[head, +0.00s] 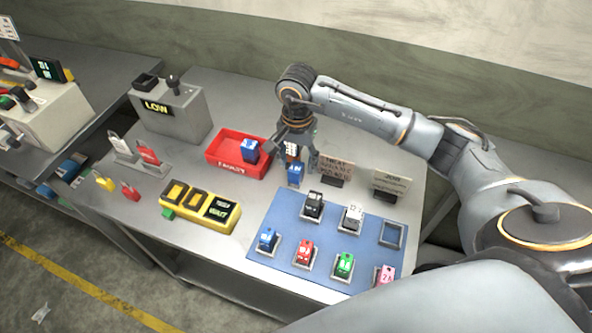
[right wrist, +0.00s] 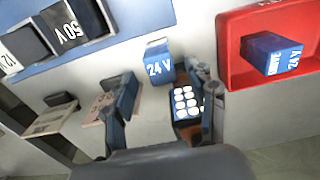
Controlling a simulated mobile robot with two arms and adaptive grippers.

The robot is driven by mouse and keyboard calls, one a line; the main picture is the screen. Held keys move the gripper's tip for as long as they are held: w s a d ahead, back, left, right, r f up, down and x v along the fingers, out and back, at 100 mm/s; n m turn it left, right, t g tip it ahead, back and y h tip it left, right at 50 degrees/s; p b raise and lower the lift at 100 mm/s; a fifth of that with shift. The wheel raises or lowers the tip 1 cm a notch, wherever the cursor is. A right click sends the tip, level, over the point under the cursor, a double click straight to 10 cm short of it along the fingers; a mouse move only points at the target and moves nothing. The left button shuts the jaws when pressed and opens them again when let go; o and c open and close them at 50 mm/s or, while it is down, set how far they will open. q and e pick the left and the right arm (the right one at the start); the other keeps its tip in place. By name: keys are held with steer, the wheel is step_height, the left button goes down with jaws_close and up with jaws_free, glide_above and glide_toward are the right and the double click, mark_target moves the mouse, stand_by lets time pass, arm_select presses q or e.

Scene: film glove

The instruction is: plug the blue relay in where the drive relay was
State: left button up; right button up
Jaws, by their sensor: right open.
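A blue relay marked 24 V (head: 295,174) stands on the grey table behind the blue board; it also shows in the right wrist view (right wrist: 159,62). My right gripper (head: 297,158) is open above and just behind it, and in the right wrist view its fingers (right wrist: 165,100) are spread with the relay just beyond them. I cannot tell whether they touch it. The blue board (head: 284,222) has an empty socket (head: 392,234) at its back right. Another blue relay (head: 250,150) lies in the red tray (head: 226,163). My left gripper is not in view.
The board also bears a black relay (head: 314,205), a white one (head: 352,217), and blue, red, green and pink ones in front. Two signs (head: 390,183) stand behind it. A yellow display box (head: 200,206) and a grey LOW box (head: 172,110) are to the left.

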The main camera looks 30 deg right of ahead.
mark_target(296, 166)
step_height(296, 166, down, 3)
steer(key=shift+a+f+p, duration=0.1)
steer(key=shift+a+p, duration=0.05)
steer(key=shift+p, duration=0.45)
steer(key=shift+f, duration=0.15)
jaws_close()
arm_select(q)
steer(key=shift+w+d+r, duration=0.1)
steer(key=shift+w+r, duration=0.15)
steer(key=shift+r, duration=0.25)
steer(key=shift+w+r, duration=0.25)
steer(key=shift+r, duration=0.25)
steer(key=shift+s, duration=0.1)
